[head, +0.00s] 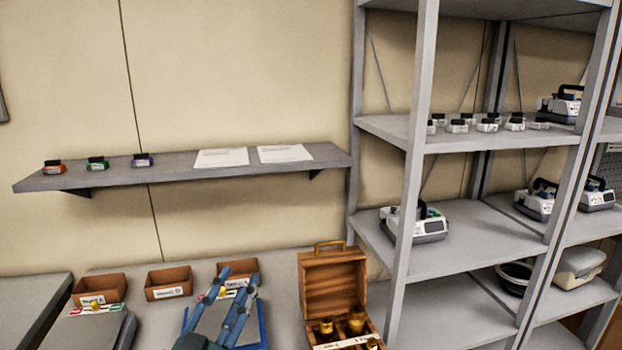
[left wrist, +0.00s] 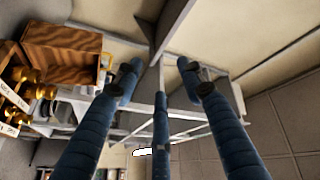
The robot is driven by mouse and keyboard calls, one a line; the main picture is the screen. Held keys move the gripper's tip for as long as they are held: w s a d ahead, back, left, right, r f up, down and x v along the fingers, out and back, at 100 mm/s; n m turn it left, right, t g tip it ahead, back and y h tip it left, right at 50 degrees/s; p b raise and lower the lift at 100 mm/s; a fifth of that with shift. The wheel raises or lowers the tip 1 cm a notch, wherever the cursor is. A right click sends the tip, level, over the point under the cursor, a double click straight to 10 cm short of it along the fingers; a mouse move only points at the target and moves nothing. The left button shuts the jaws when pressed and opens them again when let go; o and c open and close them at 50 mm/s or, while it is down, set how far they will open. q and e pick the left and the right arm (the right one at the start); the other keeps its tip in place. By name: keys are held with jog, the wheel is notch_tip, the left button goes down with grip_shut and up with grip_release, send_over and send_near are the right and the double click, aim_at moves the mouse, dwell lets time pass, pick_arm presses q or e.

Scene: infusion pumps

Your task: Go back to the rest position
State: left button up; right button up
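My left gripper (head: 232,290) is low in the head view, above the table in front of the small brown bins. Its blue fingers are spread apart, with nothing seen between them. The left wrist view also shows this gripper (left wrist: 160,85), with three separate blue fingers and no object held. My right gripper is in neither view.
An open wooden case (head: 332,285) with brass weights stands right of my left gripper. A blue-edged item (head: 263,330) lies beneath it. Brown bins (head: 168,283) line the table. A wall shelf (head: 185,169) hangs above; a grey rack (head: 470,245) holding pumps stands right.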

pick_arm(q)
jog(key=s+a+f+n+g+y, duration=0.2)
jog(key=s+a+f+g, duration=0.15)
jog(key=f, duration=0.35)
jog(key=s+a+f+n+g+y, duration=0.1)
jog(key=s+a+f+n+g, duration=0.2)
jog(key=f, duration=0.5)
jog(key=s+a+f+n+g+y, duration=0.2)
jog(key=s+f, duration=0.3)
jog(key=f, duration=0.2)
jog(key=s+d+f+g+h, duration=0.1)
jog(key=s+f+g, duration=0.35)
jog(key=s, duration=0.55)
jog(key=s+d+f+g, duration=0.1)
jog(key=s+f+g, duration=0.4)
jog(key=s, duration=0.5)
notch_tip(320, 180, down, 29)
jog(key=s, duration=0.2)
jog(key=s+a+f+g, duration=0.1)
jog(key=s+a+f, duration=0.2)
jog(key=s+f, duration=1.1)
jog(key=shift+s+a+f, duration=0.15)
jog(key=shift+s+f, duration=0.15)
jog(key=shift+s, duration=0.85)
